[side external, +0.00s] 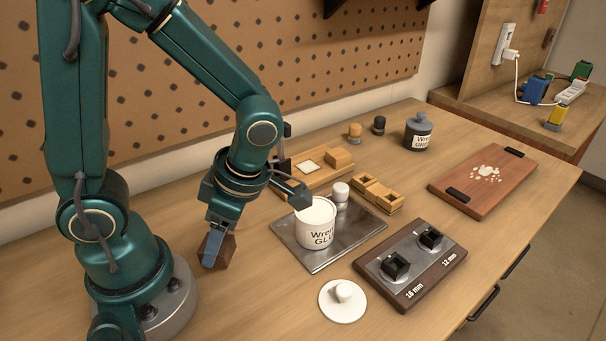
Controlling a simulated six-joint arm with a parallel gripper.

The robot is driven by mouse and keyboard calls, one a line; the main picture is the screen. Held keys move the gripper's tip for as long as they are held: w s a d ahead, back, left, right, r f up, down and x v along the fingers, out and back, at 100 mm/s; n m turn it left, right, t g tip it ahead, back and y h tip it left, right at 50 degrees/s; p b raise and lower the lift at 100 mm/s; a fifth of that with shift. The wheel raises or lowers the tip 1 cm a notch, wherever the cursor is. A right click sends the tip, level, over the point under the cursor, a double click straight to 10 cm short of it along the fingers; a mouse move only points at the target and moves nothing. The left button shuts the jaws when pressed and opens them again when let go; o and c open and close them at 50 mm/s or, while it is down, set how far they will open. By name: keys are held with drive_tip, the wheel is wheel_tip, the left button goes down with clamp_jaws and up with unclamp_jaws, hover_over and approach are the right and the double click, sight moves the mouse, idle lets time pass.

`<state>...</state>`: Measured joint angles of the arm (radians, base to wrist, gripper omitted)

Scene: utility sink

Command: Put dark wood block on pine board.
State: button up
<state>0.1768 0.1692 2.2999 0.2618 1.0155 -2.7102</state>
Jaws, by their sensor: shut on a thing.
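The dark wood block (228,252) is a brown block at the left of the bench, tilted in view. My gripper (216,248) points down and is shut on it. A finger covers part of the block, and I cannot tell whether its underside touches the bench. The pine board (317,181) lies farther back, against the pegboard side, to the right of my gripper. My arm hides part of the board's left end.
A white lid (343,300), a dark socket block (411,263) and a reddish board (482,180) lie rightward. The front left bench is clear.

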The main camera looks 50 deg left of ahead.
sight(223, 257)
drive_tip(key=shift+f, duration=2.05)
drive_tip(key=o, duration=1.3)
drive_tip(key=shift+f, duration=0.1)
drive_tip(key=shift+o, duration=0.2)
